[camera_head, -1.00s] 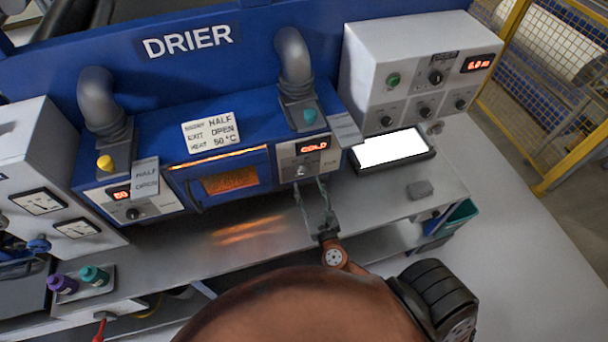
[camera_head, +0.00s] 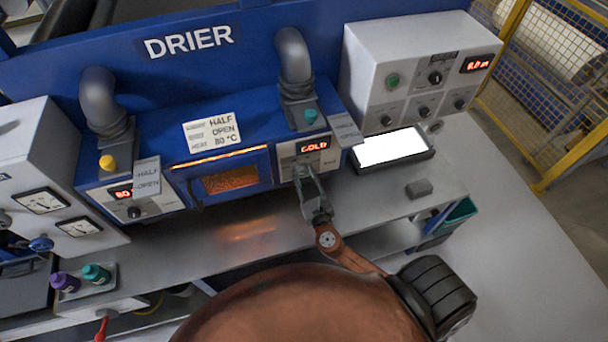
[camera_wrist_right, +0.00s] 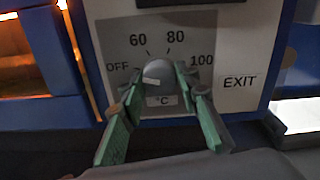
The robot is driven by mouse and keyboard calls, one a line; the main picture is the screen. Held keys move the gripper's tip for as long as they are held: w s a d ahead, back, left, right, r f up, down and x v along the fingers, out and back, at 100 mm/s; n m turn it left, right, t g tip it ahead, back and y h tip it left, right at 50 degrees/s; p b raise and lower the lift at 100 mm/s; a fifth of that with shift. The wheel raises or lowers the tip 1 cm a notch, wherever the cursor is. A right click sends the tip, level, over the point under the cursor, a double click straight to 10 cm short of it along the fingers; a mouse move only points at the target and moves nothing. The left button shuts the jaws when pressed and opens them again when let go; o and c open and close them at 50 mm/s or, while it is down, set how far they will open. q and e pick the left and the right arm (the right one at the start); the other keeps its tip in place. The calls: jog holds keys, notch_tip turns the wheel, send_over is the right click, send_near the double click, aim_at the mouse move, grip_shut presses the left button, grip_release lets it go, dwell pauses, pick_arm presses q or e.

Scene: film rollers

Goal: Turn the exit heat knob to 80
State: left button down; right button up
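The exit heat knob (camera_wrist_right: 156,70) is a grey dial on the panel marked EXIT, with OFF, 60, 80 and 100 around it. Its pale pointer mark lies to the left, on the OFF side. The red display (camera_head: 313,145) above it reads COLD in the head view. My right gripper (camera_head: 304,174) reaches the panel, with its fingertips hiding most of the knob there. In the right wrist view the green fingers of this gripper (camera_wrist_right: 161,84) are apart, one on each side of the knob. I cannot tell whether they touch it. My left gripper is not in view.
A sign (camera_head: 212,131) on the blue drier reads HALF, OPEN, 80 °C. A lit drier window (camera_head: 230,180) is left of the exit panel. Right stand a grey control box (camera_head: 410,70) and a white screen (camera_head: 389,147). Two bottles (camera_head: 97,273) stand at the left.

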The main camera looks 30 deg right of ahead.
jog(key=c, duration=0.5)
jog(key=shift+c, duration=0.2)
jog(key=m+b, duration=0.2)
jog(key=m, duration=0.1)
jog(key=shift+f+m+b, duration=0.1)
jog(key=shift+m+b, duration=0.2)
jog(key=shift+m, duration=0.1)
jog(key=m+b, duration=0.3)
jog(key=m, duration=0.3)
jog(key=m+b, duration=0.2)
jog(key=m, duration=0.2)
jog(key=shift+m, duration=0.4)
jog(key=m, duration=0.5)
jog(key=shift+b, duration=0.4)
